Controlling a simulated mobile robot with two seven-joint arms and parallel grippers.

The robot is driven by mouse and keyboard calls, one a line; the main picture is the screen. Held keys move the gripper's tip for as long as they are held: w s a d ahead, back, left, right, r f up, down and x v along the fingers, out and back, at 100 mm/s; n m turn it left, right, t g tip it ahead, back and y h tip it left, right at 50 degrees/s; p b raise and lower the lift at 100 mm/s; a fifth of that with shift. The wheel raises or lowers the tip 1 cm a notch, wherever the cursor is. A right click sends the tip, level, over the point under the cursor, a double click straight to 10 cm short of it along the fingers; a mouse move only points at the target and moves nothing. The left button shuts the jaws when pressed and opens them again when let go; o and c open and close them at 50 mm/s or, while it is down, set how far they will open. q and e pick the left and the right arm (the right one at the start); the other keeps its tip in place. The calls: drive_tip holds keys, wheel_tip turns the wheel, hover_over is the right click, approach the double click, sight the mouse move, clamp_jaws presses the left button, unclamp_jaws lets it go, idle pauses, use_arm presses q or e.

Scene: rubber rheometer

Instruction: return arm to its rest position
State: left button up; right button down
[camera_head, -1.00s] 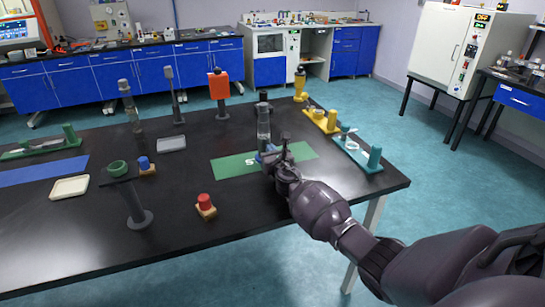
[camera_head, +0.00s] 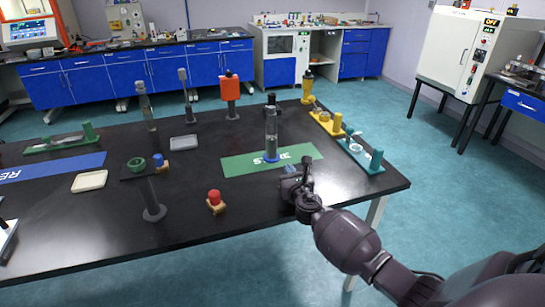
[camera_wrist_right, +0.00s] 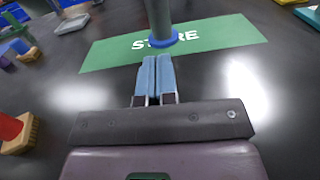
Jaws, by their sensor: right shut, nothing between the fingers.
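My right gripper (camera_head: 291,172) is over the front right of the black table, just in front of the green mat. In the right wrist view its blue fingertips (camera_wrist_right: 157,77) are together with nothing between them. The cylinder's lower part and blue ring (camera_wrist_right: 163,40) show in the right wrist view, with the mat (camera_wrist_right: 105,53) lettered in white. My left gripper is not in view.
A teal holder (camera_head: 372,163) and a yellow holder (camera_head: 325,122) lie along the right edge.

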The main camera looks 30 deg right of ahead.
drive_tip(key=shift+s, duration=0.1)
